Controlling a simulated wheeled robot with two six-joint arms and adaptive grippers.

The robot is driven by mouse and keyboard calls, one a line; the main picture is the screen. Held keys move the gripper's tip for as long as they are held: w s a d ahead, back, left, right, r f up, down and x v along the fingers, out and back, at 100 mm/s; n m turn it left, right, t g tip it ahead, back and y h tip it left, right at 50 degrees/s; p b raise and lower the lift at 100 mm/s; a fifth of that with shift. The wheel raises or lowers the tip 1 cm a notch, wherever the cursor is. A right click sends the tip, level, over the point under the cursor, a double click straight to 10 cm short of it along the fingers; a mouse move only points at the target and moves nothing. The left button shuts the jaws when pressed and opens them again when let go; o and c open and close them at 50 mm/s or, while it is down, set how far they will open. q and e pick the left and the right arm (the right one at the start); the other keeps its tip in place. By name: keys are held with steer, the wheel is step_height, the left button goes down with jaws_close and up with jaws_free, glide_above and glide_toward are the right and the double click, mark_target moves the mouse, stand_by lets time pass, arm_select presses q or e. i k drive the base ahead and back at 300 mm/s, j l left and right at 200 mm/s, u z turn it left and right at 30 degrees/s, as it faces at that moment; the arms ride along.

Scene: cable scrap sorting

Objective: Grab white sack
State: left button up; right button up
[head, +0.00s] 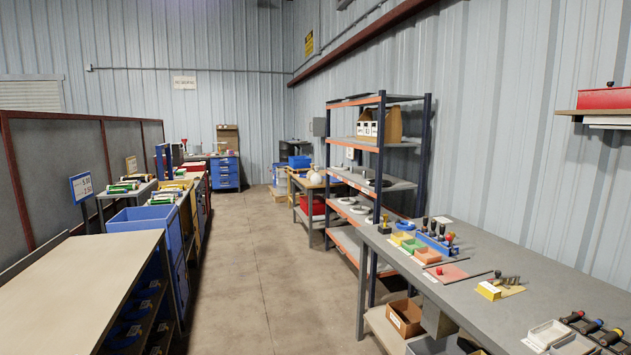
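No thing in the head view is clearly a white sack. A small whitish rounded object (315,178) sits on a wooden-topped bench (327,187) in the middle distance, too small to tell what it is. A white carton-like item (367,129) and a brown bag-like item (393,125) stand on an upper level of the tall shelf rack. Neither of my grippers shows in this view.
The concrete floor aisle (236,250) is clear ahead. A wooden-topped bench (80,280) and a blue bin (147,222) line the left. A grey workbench (480,255) with tools and the shelf rack (380,165) line the right. A blue cabinet (224,173) stands at the back.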

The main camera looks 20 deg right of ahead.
mark_target(317, 179)
steer(key=i+z, duration=0.1)
steer(key=i, duration=1.35)
steer(key=i+l+u, duration=0.1)
steer(key=i, duration=4.3)
steer(key=i+z, duration=0.1)
steer(key=i, duration=0.95)
steer(key=i+j, duration=0.2)
steer(key=i, duration=0.9)
steer(key=i+l+z, duration=0.1)
steer(key=i+z, duration=0.65)
steer(key=i, duration=0.15)
steer(key=i+j+z, duration=0.15)
steer(key=i+z, duration=0.2)
steer(key=i+j+z, duration=0.75)
steer(key=i+l, duration=0.05)
steer(key=i, duration=0.05)
